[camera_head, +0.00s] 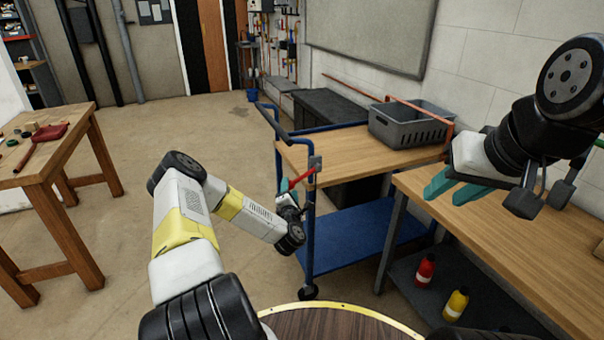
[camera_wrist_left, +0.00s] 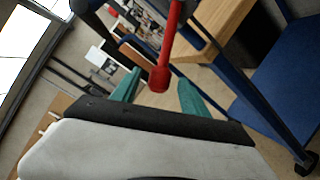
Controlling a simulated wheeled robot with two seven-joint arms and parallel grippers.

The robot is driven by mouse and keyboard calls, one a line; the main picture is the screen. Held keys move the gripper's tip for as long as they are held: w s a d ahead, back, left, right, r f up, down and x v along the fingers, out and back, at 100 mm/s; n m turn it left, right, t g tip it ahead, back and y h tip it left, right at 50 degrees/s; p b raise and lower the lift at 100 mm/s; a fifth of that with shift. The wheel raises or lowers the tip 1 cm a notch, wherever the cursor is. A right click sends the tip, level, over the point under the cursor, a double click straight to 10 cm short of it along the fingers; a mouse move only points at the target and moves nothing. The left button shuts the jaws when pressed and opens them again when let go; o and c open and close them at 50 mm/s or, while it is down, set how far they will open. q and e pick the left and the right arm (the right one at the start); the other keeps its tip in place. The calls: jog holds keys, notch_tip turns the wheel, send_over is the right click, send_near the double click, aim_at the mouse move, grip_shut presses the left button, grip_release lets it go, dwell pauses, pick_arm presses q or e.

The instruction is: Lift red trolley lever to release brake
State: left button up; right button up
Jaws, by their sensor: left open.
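The red trolley lever (camera_head: 302,178) sticks out at a slant from a grey plate on the near post of the blue trolley (camera_head: 345,235). My left gripper (camera_head: 288,186) is at the lever's free end. In the left wrist view the lever (camera_wrist_left: 173,38) comes down from the top, and its rounded red end lies between the two teal fingers of my left gripper (camera_wrist_left: 158,92). The fingers stand apart with gaps on both sides. My right gripper (camera_head: 443,194) hangs over the workbench at right, its teal fingers apart and empty.
A grey crate (camera_head: 408,127) sits on the trolley's wooden top. A workbench (camera_head: 500,225) stands close at right, with red (camera_head: 425,270) and yellow (camera_head: 456,303) bottles on its lower shelf. A wooden table (camera_head: 50,150) is at left. Floor between is clear.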

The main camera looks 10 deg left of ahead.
pick_arm(q)
jog(key=shift+x, duration=2.8)
grip_shut()
